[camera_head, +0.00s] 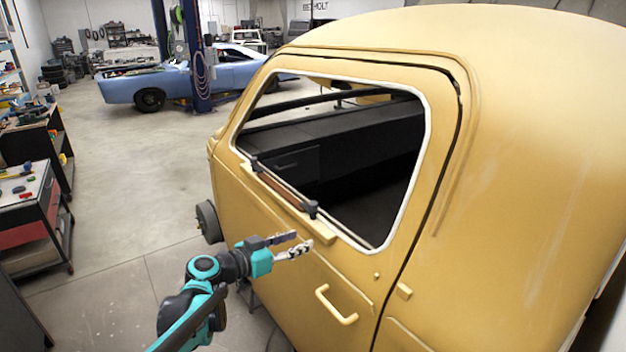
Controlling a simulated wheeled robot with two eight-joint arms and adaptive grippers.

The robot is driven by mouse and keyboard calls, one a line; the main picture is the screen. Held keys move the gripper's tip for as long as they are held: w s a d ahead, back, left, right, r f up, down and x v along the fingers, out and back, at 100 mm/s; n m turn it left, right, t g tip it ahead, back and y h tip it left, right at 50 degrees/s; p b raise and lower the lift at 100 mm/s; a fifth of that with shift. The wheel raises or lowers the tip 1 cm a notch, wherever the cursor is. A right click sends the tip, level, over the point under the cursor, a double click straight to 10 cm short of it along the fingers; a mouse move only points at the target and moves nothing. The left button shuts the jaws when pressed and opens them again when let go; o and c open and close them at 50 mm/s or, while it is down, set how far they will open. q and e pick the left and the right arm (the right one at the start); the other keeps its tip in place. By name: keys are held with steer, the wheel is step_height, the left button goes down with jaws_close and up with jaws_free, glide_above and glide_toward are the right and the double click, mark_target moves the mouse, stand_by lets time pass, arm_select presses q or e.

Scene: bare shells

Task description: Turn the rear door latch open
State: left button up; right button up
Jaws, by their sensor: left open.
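The yellow car shell (530,120) fills the right half of the head view, with a side door (275,235) that looks closed. A yellow C-shaped handle (337,306) is on the lower part of the door near its right edge. A small knob (376,275) sits above and right of it. I cannot tell which part is the rear door latch. My left gripper (297,243) is open and empty, up and left of the handle, below the window sill, with its fingers pointing right. It looks apart from the handle. My right gripper is not in view.
A brown bar with dark end brackets (309,208) runs along the sill of the open window. A small yellow block (404,291) sits right of the door seam. A tool cart (35,215) stands at left. The floor between cart and shell is clear.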

arm_select(q)
steer(key=t+h+p, duration=0.1)
steer(key=t+p, duration=0.1)
glide_toward(310, 206)
steer(key=x, duration=0.4)
steer(key=shift+m, duration=0.5)
steer(key=x, duration=0.7)
steer(key=shift+w+d, duration=0.1)
steer(key=shift+w, duration=0.1)
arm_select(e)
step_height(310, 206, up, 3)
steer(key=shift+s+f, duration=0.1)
arm_select(q)
steer(key=shift+c, duration=0.2)
jaws_close()
